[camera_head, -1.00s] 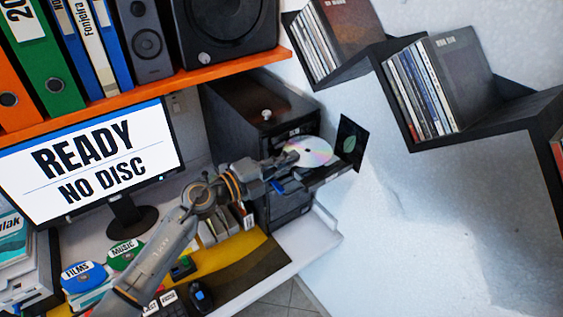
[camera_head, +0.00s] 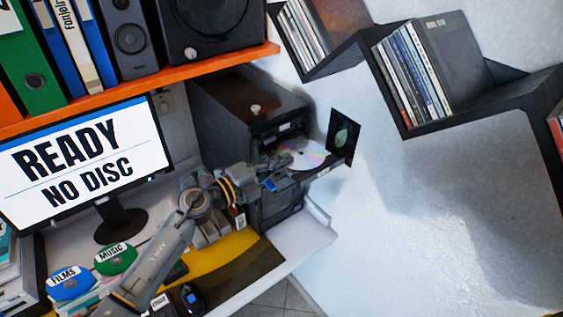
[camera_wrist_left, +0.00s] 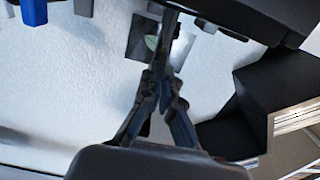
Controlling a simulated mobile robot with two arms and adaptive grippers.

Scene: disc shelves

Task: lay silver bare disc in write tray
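The silver disc (camera_head: 302,153) lies roughly flat over the open write tray (camera_head: 330,172), which sticks out from the front of the black computer tower. Whether the disc touches the tray is hard to tell. My left gripper (camera_head: 277,174) is at the disc's near left edge. In the left wrist view its fingers (camera_wrist_left: 164,76) are closed together at the tips, and a pale sliver that looks like the disc (camera_wrist_left: 183,46) shows beside them. The fingers appear shut on the disc's rim. My right gripper is not in view.
The black tower (camera_head: 240,115) stands under an orange shelf (camera_head: 150,88). A dark square panel with a leaf (camera_head: 343,137) stands beyond the tray. The monitor (camera_head: 85,160) reads "READY NO DISC".

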